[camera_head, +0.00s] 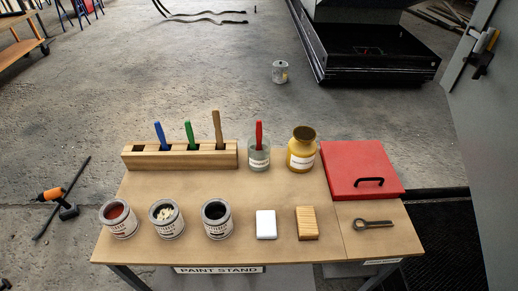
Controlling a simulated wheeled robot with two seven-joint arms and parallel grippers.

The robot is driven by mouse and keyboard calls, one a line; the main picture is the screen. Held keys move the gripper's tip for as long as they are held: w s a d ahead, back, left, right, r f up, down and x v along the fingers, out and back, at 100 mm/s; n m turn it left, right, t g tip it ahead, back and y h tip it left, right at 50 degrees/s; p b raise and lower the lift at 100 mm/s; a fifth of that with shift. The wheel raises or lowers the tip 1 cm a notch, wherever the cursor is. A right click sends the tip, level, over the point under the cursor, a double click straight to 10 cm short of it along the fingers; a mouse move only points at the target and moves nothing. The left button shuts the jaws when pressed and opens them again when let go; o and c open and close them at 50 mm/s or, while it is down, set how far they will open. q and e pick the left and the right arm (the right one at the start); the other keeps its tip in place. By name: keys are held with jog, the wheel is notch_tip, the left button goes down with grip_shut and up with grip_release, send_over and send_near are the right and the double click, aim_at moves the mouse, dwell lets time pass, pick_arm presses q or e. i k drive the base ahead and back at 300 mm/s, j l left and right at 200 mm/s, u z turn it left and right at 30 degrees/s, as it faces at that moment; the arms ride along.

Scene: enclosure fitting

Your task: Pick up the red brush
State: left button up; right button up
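The red brush (259,135) stands upright in a clear glass jar (259,158) with a white label, near the back middle of the paint stand. Only its red handle shows plainly above the jar's rim; its lower end is inside the jar. Neither of my grippers is in the picture.
The wooden block (180,160) left of the jar holds blue, green and brown-handled tools. A yellow jar (302,150) stands close on the right, then a red lidded box (360,167). Three cans, a white block (266,224) and a wooden block (307,222) line the front.

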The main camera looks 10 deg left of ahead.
aim_at(259, 133)
jog(key=z, duration=1.05)
jog(key=k+j+z, duration=0.35)
jog(key=j, duration=0.15)
jog(key=k+j+z, duration=0.3)
jog(key=k+j, duration=0.1)
